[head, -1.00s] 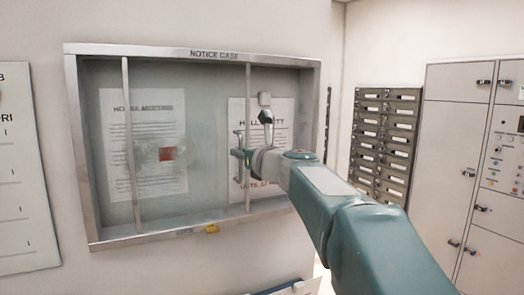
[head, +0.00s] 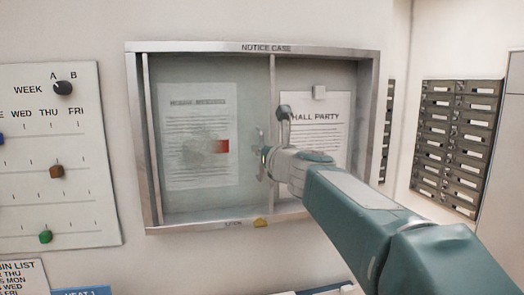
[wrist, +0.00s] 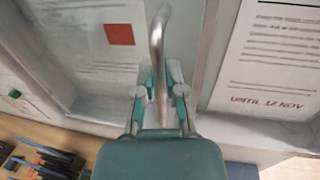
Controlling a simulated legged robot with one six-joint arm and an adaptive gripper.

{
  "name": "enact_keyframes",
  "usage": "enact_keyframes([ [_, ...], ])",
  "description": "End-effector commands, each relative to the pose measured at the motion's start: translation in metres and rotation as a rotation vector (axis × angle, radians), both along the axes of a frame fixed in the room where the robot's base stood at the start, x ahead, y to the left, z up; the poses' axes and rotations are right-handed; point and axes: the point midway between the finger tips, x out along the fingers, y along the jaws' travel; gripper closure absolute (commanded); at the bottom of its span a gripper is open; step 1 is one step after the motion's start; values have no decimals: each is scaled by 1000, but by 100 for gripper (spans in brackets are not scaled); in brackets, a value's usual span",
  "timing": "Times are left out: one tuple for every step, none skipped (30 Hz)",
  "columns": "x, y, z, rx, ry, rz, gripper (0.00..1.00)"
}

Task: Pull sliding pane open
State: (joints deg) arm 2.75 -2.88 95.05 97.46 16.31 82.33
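The wall-mounted notice case (head: 252,47) has a metal frame. Its clear sliding pane (head: 200,95) has upright metal edges. The pane stands toward the left, a little short of the left frame side, and covers the left notice (head: 180,110). The right notice, headed HALL PARTY (head: 325,105), shows beyond the pane's right edge (head: 272,80). My gripper (head: 264,160) is by that edge. In the wrist view, its fingers (wrist: 161,88) are closed around the bent metal handle (wrist: 157,40). The arm hides the lower part of the HALL PARTY notice in the head view.
A week board (head: 55,160) with coloured knobs hangs left of the case. A bank of mail slots (head: 455,145) stands at the right. A shelf with dark items (wrist: 40,155) shows low in the wrist view.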

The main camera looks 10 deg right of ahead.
Motion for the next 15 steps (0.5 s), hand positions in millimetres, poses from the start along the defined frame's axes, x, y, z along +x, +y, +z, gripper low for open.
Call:
enact_keyframes([
  [0,0,0,0,0,-1,61],
  [0,0,0,0,0,-1,52],
  [0,0,0,0,0,-1,52],
  [0,0,0,0,0,-2,52],
  [0,0,0,0,0,-2,52],
  [0,0,0,0,0,-2,52],
  [0,0,0,0,0,-2,52],
  [0,-1,0,0,0,-2,52],
  [0,-1,0,0,0,-3,52],
  [0,-1,0,0,0,-3,52],
  [0,-1,0,0,0,-3,52],
  [0,-1,0,0,0,-3,52],
  [-1,-1,0,0,0,-3,52],
  [-2,-2,0,0,-1,-3,52],
  [-5,-3,1,1,-1,-3,52],
])
